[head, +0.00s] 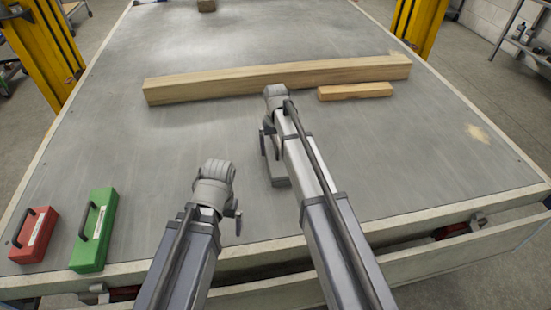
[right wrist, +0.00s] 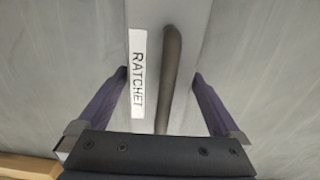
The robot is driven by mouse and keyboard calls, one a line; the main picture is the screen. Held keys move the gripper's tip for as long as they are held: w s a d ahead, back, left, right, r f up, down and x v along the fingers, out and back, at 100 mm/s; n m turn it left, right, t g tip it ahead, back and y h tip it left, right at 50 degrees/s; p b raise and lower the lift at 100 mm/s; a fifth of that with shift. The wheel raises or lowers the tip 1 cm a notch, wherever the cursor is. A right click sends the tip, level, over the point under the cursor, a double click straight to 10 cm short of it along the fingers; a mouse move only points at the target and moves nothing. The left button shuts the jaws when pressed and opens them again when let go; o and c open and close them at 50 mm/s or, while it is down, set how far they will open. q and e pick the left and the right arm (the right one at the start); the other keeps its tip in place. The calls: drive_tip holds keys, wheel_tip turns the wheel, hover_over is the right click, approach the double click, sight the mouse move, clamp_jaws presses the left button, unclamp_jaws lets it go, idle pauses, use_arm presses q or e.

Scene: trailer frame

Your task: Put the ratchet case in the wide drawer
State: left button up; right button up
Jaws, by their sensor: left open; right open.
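The ratchet case is a grey case (right wrist: 195,50) with a dark handle and a white RATCHET label in the right wrist view. In the head view the grey case (head: 279,176) lies on the grey bed, partly hidden by my right arm. My right gripper (right wrist: 160,73) is open, with its fingers on either side of the case. My left gripper (head: 237,216) is open and empty over the bed near its front edge. A wide drawer (head: 435,257) shows below the front edge, apparently pulled out; my arms hide part of it.
A red case (head: 28,238) and a green case (head: 88,255) lie at the front left. A long wooden beam (head: 215,88) and a short wood block (head: 355,92) lie behind my right arm. Yellow posts (head: 415,25) stand beside the bed. The bed's right side is clear.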

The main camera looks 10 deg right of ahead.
drive_tip(key=shift+f+b, duration=0.35)
drive_tip(key=shift+f, duration=0.5)
drive_tip(key=shift+r, duration=0.1)
drive_tip(key=shift+c, duration=0.4)
clamp_jaws()
